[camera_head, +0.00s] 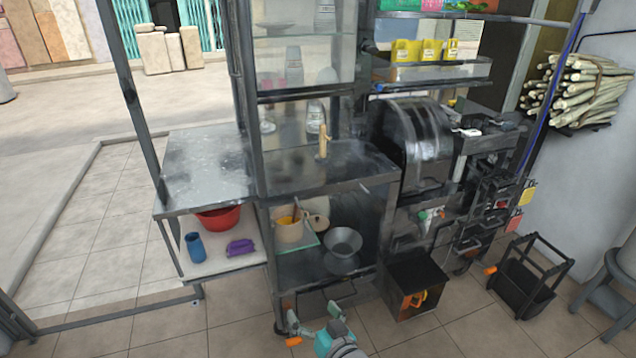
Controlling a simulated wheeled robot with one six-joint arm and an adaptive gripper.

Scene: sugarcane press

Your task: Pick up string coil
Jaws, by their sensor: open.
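I cannot make out a string coil for certain. A small purple bundle (240,248) lies on the lower shelf of the left table, right of a blue cup; it may be the coil, but its strands are too small to tell. My gripper (313,313) is at the bottom middle, with teal and grey parts. Its fingers are spread and nothing shows between them. It is in front of the metal stand, apart from the purple bundle, which lies up and to the left.
The blue cup (195,247) and a red bowl (218,217) share the bundle's shelf. A pot (289,227) and metal bowl (343,243) stand in the middle stand. A black box (413,275) and black rack (525,285) are at right. Tiled floor is clear at lower left.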

